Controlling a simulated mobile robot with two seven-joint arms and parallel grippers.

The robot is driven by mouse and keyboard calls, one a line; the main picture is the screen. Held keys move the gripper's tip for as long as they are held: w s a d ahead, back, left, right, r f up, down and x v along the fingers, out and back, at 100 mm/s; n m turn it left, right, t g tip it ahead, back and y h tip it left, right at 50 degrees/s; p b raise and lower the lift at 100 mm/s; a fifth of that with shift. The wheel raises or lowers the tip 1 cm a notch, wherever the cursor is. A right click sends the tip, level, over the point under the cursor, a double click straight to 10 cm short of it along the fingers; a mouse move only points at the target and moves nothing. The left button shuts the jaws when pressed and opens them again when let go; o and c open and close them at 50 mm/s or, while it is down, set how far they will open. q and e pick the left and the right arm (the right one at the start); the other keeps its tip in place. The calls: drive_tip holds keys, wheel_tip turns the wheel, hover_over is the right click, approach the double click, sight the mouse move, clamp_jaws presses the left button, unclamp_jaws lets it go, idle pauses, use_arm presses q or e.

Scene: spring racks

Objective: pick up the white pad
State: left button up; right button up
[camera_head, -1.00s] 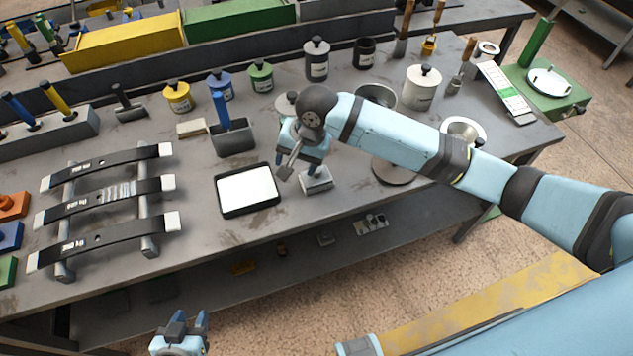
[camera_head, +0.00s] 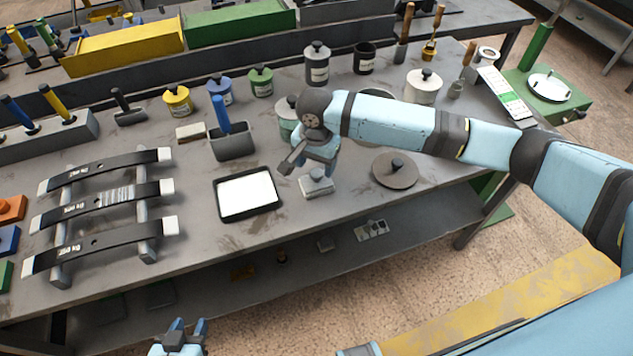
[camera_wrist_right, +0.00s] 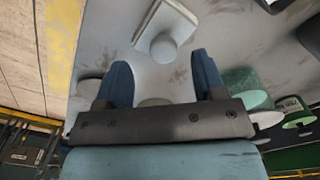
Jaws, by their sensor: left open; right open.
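A small white square pad with a round knob (camera_head: 317,187) lies on the workbench (camera_head: 205,255), right of the black tray. In the right wrist view the pad (camera_wrist_right: 150,27) shows ahead of the fingers, its knob roughly in line with the gap. My right gripper (camera_head: 314,171) is open just above and behind the pad and partly covers it in the head view. Its two blue fingers (camera_wrist_right: 160,70) are apart with nothing between them. My left gripper (camera_head: 186,328) is open and empty at the bottom edge, in front of the bench.
A black tray with a white sheet (camera_head: 247,193) lies left of the pad. A round grey lid (camera_head: 396,169) lies to the right. A blue-handled scoop (camera_head: 232,142) and several lidded jars stand behind. A rack with dark strips (camera_head: 103,210) stands at left.

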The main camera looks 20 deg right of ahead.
sight(317, 173)
drive_tip(key=f, duration=0.5)
drive_tip(key=shift+w+d, duration=0.2)
drive_tip(key=shift+w, duration=0.2)
drive_tip(key=c, duration=1)
drive_tip(key=shift+r, duration=0.1)
wheel_tip(317, 173, up, 20)
